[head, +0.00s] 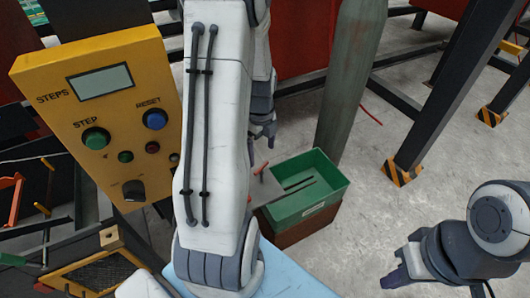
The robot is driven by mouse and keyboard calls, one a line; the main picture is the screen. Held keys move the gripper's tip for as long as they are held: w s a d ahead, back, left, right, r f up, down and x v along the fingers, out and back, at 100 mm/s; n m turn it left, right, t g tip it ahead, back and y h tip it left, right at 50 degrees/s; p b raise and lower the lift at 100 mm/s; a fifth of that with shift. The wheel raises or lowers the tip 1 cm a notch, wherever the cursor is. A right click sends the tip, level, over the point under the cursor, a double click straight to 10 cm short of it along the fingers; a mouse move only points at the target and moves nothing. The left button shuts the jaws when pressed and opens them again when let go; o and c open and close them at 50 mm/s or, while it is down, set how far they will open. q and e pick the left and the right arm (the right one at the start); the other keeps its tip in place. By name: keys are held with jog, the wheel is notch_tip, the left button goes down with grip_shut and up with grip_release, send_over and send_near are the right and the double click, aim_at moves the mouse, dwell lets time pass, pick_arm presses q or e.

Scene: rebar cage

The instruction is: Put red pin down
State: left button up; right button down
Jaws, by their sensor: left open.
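A small red pin (262,170) shows just right of my white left arm, at the left side of a green tray (325,190). It is partly hidden, and I cannot tell whether it rests on the tray's edge or on the grey plate beside it. My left gripper (268,134) points down above and close to the red pin, open, with no contact visible. My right gripper (396,280) is at the lower right, apart from the tray; its jaws are too unclear to read.
A yellow control box (105,108) with buttons and a screen stands at the left. A grey-green column (348,80) rises behind the tray. A dark steel post (435,100) with a striped foot stands right. Concrete floor between the tray and post is clear.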

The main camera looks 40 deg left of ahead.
pick_arm(q)
jog(key=shift+r, duration=0.2)
jog(key=shift+w+d+r, duration=0.1)
jog(key=shift+d, duration=0.1)
jog(key=s+d+r+n, duration=0.1)
jog(key=d+r+n, duration=0.25)
jog(key=d, duration=0.65)
jog(key=s+d+r+n, duration=0.2)
jog(key=d+r, duration=0.2)
jog(key=d, duration=0.6)
jog(key=s+d+r+n+h, duration=0.1)
jog(key=s+d+r+n, duration=0.2)
jog(key=s+d, duration=0.7)
jog(key=s+n, duration=0.2)
jog(key=s, duration=0.1)
jog(key=shift+s+d+r, duration=0.15)
jog(key=shift+d+r, duration=0.05)
jog(key=shift+d, duration=0.15)
jog(key=shift+c, duration=0.3)
